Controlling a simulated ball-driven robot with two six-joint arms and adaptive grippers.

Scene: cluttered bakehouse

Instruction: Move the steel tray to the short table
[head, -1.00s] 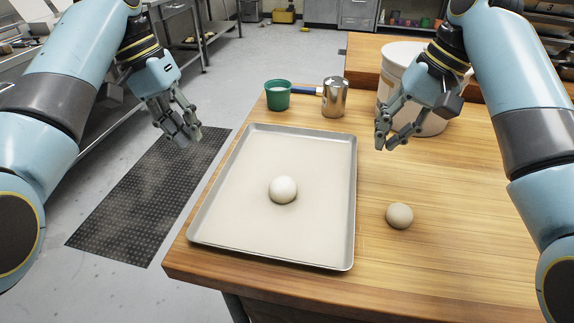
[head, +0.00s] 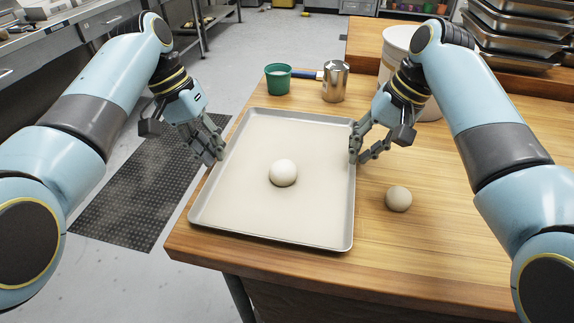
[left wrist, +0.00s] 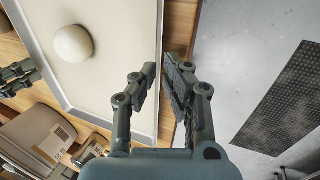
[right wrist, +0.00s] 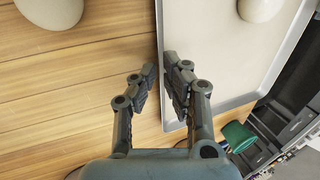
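The steel tray (head: 270,237) lies flat on a wooden table (head: 440,235), with a pale dough ball (head: 283,173) at its middle. My left gripper (head: 213,152) is at the tray's left rim. In the left wrist view its fingers (left wrist: 158,72) stand slightly apart, one on either side of the rim. My right gripper (head: 359,148) is at the right rim. In the right wrist view its fingers (right wrist: 161,66) are also slightly apart around the rim. I cannot tell whether any finger touches the tray. I cannot tell which surface is the short table.
A second dough ball (head: 398,199) lies on the wood right of the tray. Behind the tray stand a green cup (head: 278,79), a metal pot (head: 335,82) and a white bucket (head: 397,42). Stacked steel pans (head: 520,28) are at the back right. A dark floor mat (head: 125,205) lies left.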

